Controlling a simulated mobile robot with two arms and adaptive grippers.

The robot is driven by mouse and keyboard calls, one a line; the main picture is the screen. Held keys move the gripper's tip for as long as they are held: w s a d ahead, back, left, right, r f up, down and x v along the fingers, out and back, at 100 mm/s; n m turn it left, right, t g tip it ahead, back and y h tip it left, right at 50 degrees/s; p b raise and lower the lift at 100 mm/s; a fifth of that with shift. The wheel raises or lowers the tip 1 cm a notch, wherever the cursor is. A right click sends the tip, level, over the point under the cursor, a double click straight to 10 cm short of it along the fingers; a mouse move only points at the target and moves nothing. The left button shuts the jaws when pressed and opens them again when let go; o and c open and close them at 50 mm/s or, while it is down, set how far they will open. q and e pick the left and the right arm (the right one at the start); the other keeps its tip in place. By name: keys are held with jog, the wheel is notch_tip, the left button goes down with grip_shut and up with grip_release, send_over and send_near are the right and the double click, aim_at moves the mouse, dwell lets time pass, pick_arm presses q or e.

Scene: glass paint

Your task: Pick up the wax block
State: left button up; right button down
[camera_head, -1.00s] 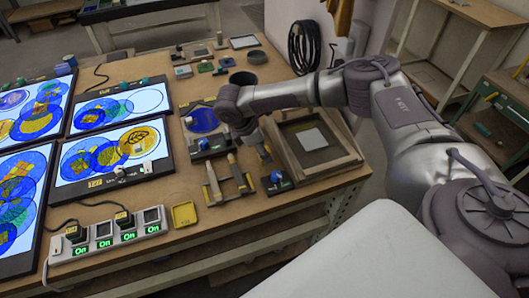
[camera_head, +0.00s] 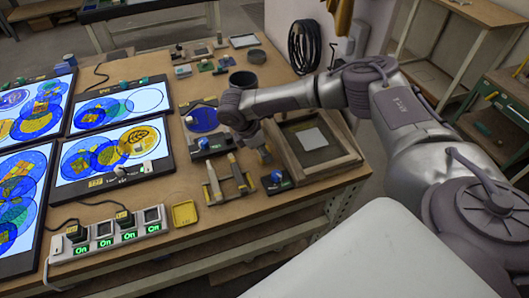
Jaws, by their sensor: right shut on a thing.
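My right gripper (camera_head: 262,150) reaches in from the right and points down at the left edge of a wooden frame. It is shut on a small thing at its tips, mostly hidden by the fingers. I cannot tell from this view whether that thing is the wax block, and I cannot pick out the wax block anywhere else with certainty. The wooden frame (camera_head: 342,162) has a dark bed with a pale square (camera_head: 311,138) on it. My left gripper is not in view.
Two upright wooden-handled tools (camera_head: 239,177) and a blue-knobbed device (camera_head: 277,181) stand in front of the gripper. A yellow tray (camera_head: 185,214), a power strip (camera_head: 110,236) and lit panels (camera_head: 115,155) lie to the left.

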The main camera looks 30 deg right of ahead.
aim_at(268, 148)
jog(key=shift+r, duration=0.45)
notch_tip(268, 148, up, 3)
jog(key=shift+w+f+b, duration=0.1)
jog(key=shift+f+b, duration=0.05)
jog(key=shift+b, duration=0.4)
jog(key=s+d+r+b, duration=0.1)
jog(key=s+d+r, duration=0.3)
jog(key=s+r, duration=0.3)
jog(key=s, duration=0.4)
jog(key=shift+d+r, duration=0.2)
jog(key=c, duration=1.5)
grip_release()
jog(key=shift+c, duration=1.4)
jog(key=shift+a, duration=0.1)
